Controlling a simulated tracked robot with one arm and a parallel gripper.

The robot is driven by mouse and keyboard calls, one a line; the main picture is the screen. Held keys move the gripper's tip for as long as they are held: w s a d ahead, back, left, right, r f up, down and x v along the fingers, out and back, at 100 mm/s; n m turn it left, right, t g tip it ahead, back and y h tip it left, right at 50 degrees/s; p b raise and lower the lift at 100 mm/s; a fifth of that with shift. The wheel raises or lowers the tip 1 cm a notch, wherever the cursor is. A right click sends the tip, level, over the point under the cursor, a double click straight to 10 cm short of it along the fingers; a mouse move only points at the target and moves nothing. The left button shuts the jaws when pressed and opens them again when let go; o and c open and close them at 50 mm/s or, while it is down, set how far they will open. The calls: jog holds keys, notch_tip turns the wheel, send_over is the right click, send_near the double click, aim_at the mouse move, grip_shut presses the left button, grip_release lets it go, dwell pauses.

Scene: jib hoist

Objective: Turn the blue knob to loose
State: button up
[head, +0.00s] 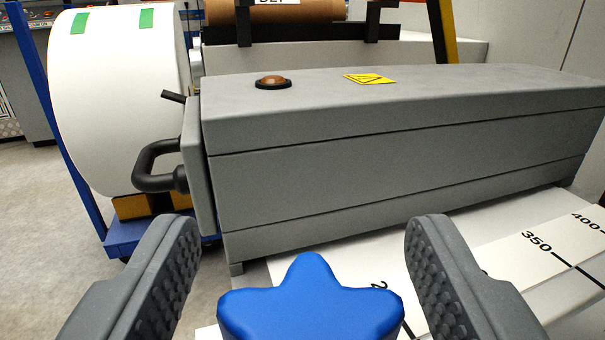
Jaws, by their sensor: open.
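The blue knob (310,305) is at the bottom centre of the head view. It is star-shaped with rounded lobes, and its lower part is cut off by the frame edge. My gripper (308,235) is open, with one dark, studded finger on each side of the knob. Clear gaps show between the knob and both fingers in the picture. Nothing is held. I cannot tell how far the fingers are above or behind the knob. No loose or tight marking on the knob shows.
A long grey housing (400,150) with a black handle (155,168) stands just beyond the knob. A white scale board (510,255) marked 350 and 400 lies at the right. A white roll (115,95) on a blue cart (125,238) stands at the left. Floor is clear at far left.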

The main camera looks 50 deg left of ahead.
jog(key=shift+w+a, duration=0.45)
jog(key=shift+a, duration=0.1)
